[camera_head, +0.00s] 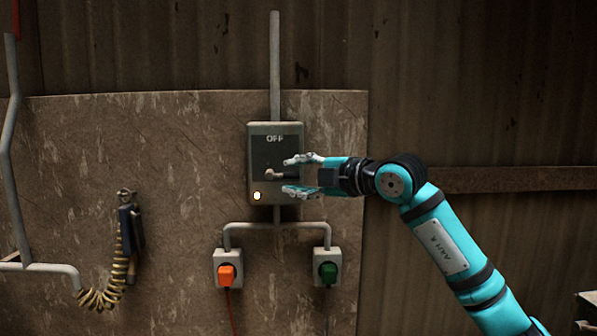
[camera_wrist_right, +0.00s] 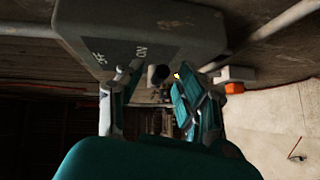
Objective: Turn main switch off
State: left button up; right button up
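The main switch box (camera_head: 260,142) is a grey box on the wall panel, with "OFF" printed near its top. A lit lamp (camera_head: 257,196) shows at its lower left. The switch lever (camera_head: 272,174) sticks out from the dark face; its exact setting is hard to tell. My right gripper (camera_head: 299,175) is open in front of the box, one finger above lever height and one below. In the right wrist view the box (camera_wrist_right: 150,20) shows "OFF" and "ON", and the dark lever knob (camera_wrist_right: 157,75) appears between the spread fingers. Contact cannot be made out. My left gripper is not in view.
A dark handset-like device (camera_head: 130,228) with a coiled hose (camera_head: 115,285) hangs at the left. A horizontal beam (camera_head: 510,180) runs along the right wall.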

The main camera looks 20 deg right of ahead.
grip_shut()
jog(key=shift+r, duration=0.1)
dwell(0.3)
